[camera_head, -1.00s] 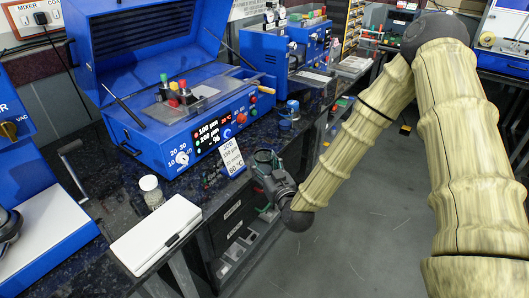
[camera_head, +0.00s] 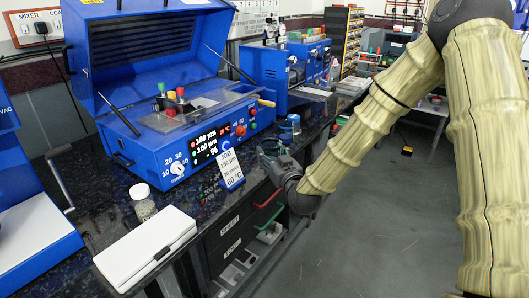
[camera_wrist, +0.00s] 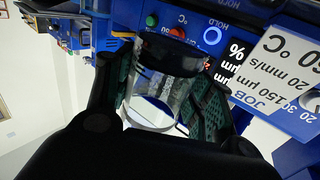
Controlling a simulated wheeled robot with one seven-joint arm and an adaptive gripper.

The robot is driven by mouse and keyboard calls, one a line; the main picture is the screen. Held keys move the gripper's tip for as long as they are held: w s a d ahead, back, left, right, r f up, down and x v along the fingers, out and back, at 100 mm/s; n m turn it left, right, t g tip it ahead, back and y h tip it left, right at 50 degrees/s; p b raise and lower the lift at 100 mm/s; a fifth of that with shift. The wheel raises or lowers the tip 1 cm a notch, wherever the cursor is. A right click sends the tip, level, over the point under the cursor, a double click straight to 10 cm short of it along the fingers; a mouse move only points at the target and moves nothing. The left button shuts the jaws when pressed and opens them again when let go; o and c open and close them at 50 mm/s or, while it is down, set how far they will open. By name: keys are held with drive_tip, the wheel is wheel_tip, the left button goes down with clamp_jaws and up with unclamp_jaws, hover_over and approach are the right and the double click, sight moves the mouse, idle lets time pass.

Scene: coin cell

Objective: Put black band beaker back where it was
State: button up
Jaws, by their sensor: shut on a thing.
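My gripper (camera_wrist: 160,95) is shut on a clear glass beaker with a black band (camera_wrist: 165,82), which sits between its two green-padded fingers. The band runs round the beaker close to one end. In the head view my gripper (camera_head: 270,155) is at the front edge of the dark counter, right of the job card. The beaker is too small and too dark to make out clearly there.
The blue coater (camera_head: 180,125) with raised lid stands behind the job card (camera_head: 230,167). A blue-banded vessel (camera_head: 293,123) stands beyond my gripper. A lidded jar (camera_head: 142,200) and white case (camera_head: 147,247) are on the left. Drawers with red and green handles lie below.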

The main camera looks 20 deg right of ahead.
drive_tip(key=w, duration=0.4)
drive_tip(key=w+d, duration=0.1)
drive_tip(key=w, duration=0.3)
drive_tip(key=w+f, duration=0.1)
drive_tip(key=w, duration=0.4)
drive_tip(key=shift+d+f, duration=0.1)
drive_tip(key=shift+d, duration=0.25)
drive_tip(key=shift+w+f, duration=0.15)
drive_tip(key=shift+f, duration=1.65)
drive_tip(key=shift+f, duration=0.15)
drive_tip(key=o, duration=1.1)
drive_tip(key=shift+c, duration=0.2)
